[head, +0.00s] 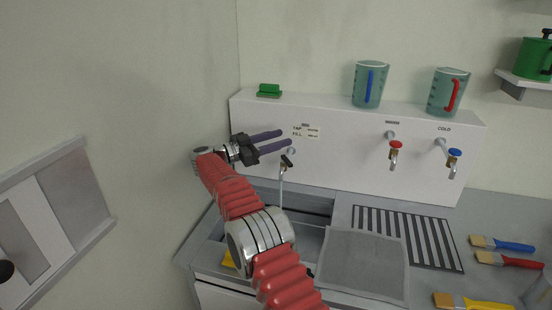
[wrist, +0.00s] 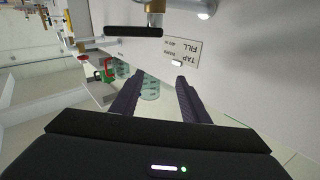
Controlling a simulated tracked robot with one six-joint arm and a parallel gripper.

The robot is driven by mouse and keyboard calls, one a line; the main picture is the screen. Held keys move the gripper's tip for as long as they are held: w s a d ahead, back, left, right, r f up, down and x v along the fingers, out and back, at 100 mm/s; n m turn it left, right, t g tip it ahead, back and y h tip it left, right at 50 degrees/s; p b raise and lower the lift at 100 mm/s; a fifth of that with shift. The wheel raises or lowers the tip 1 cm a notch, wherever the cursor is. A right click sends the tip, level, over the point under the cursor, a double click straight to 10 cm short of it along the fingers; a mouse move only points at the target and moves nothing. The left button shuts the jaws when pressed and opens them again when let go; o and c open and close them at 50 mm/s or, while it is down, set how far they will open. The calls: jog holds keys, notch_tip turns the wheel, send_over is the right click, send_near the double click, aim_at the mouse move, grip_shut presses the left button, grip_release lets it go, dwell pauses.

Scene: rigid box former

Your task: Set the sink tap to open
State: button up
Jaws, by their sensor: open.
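The sink tap (head: 286,162) is on the white wall panel beside a small TAP FILL label (head: 306,132). It has a black handle, and a thin pale vertical line shows below it; I cannot tell whether that is water. In the wrist view the tap's black lever (wrist: 133,31) and brass body are near the top, with the label (wrist: 181,48) upside down. My gripper (head: 287,138) is open and empty, its two dark fingers apart, just above and left of the tap in the head view. In the wrist view my gripper (wrist: 160,76) touches nothing visible.
Red-handled (head: 396,147) and blue-handled (head: 455,155) taps are farther right on the panel. Two measuring jugs (head: 360,84) (head: 440,95) and a green block (head: 268,90) stand on its top ledge. A grey cloth (head: 360,262), a striped mat (head: 438,240) and brushes (head: 508,245) lie on the counter.

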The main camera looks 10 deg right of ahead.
jog(key=w+r+t, duration=0.1)
jog(key=r, duration=0.2)
jog(key=w+r+n+t+y, duration=0.1)
jog(key=r+t, duration=0.1)
jog(key=r, duration=0.2)
jog(key=w+d+r+n+t, duration=0.1)
jog(key=r, duration=0.2)
jog(key=shift+w+r+t+y, duration=0.15)
jog(key=shift+t+y, duration=0.15)
jog(key=shift+t, duration=0.1)
jog(key=shift+c, duration=0.9)
notch_tip(320, 180, up, 10)
jog(key=n+t+y, duration=0.4)
jog(key=t, duration=0.1)
jog(key=s+a+r+n+t+y, duration=0.2)
jog(key=s+a+r+n+y, duration=0.2)
jog(key=s+r+n+y, duration=0.45)
jog(key=s+d+f+g+y, duration=0.1)
jog(key=s+f+g, duration=0.3)
jog(key=s+f, duration=0.6)
jog(key=s+d+f+g+y, duration=0.1)
jog(key=s+d+f+g, duration=0.3)
jog(key=s+f, duration=0.7)
jog(key=s+d+f+g+y, duration=0.1)
jog(key=s+f+g, duration=0.4)
jog(key=s, duration=2.2)
notch_tip(320, 180, down, 6)
jog(key=shift+s+d+f, duration=0.2)
jog(key=shift+d+f, duration=0.05)
jog(key=shift+d, duration=0.65)
